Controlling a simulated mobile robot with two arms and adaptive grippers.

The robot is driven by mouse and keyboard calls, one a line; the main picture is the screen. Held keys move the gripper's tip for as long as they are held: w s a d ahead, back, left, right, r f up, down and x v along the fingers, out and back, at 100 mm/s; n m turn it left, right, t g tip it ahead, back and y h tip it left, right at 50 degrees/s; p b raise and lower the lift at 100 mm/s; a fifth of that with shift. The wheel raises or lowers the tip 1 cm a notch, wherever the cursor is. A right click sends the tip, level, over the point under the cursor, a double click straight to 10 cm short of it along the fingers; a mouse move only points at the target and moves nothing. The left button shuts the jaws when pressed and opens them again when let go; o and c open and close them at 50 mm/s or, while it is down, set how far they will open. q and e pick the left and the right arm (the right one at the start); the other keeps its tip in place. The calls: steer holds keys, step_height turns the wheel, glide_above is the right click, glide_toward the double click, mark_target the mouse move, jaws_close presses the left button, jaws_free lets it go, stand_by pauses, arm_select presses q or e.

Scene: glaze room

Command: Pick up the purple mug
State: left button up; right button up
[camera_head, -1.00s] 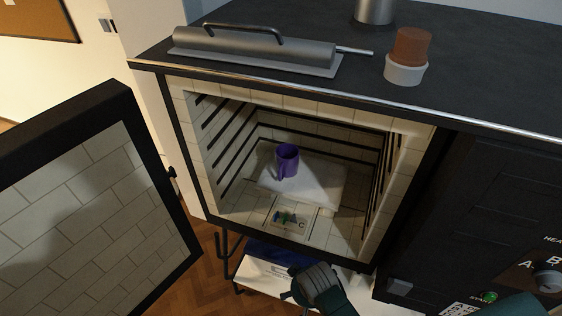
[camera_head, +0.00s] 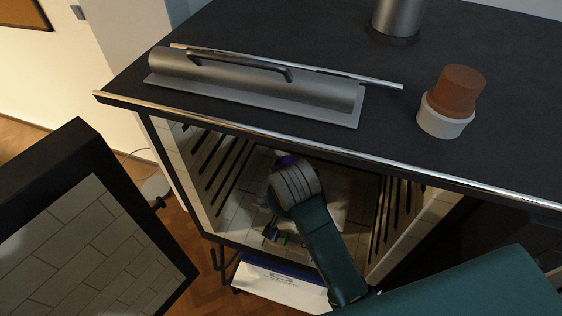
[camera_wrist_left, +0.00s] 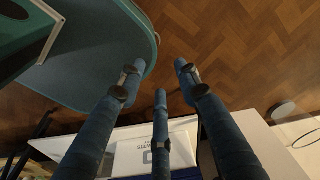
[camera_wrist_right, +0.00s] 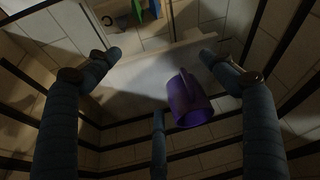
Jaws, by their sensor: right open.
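The purple mug (camera_wrist_right: 190,100) is on a pale shelf (camera_wrist_right: 135,85) inside the kiln. In the head view only a sliver of the mug (camera_head: 286,160) shows, because my right gripper (camera_head: 291,182) covers the rest. My right gripper reaches into the kiln opening. In the right wrist view its fingers (camera_wrist_right: 157,75) are spread apart and empty, with the mug between them, nearer the right-hand finger. I cannot tell whether that finger touches it. My left gripper (camera_wrist_left: 158,85) is outside the head view; its fingers are spread and empty above the floor area.
The kiln door (camera_head: 85,235) stands open at the left. Dark ribs line the kiln walls. A metal handled cover (camera_head: 260,85) and a brown-and-white stacked pot (camera_head: 445,120) are on the kiln top. A white box (camera_head: 280,288) is below the opening.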

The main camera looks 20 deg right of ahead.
mark_target(286, 160)
steer(key=w+d+p, duration=0.1)
steer(key=w, duration=0.3)
steer(key=w+d+f+p, duration=0.1)
steer(key=w+p, duration=0.1)
steer(key=w, duration=0.2)
steer(key=w+d+p, duration=0.1)
steer(key=w, duration=0.3)
steer(key=shift+w+d+f+p, duration=0.15)
steer(key=shift+w+d+p, duration=0.05)
steer(key=shift+w+p, duration=0.15)
steer(key=shift+w+f, duration=0.1)
steer(key=shift+f, duration=0.15)
steer(key=shift+c, duration=0.5)
steer(key=c, duration=1.2)
arm_select(q)
steer(key=shift+g, duration=0.3)
steer(key=s+r, duration=0.2)
steer(key=r, duration=0.1)
steer(key=s+a+r, duration=0.1)
steer(key=shift+r, duration=0.3)
arm_select(e)
steer(key=shift+c, duration=0.2)
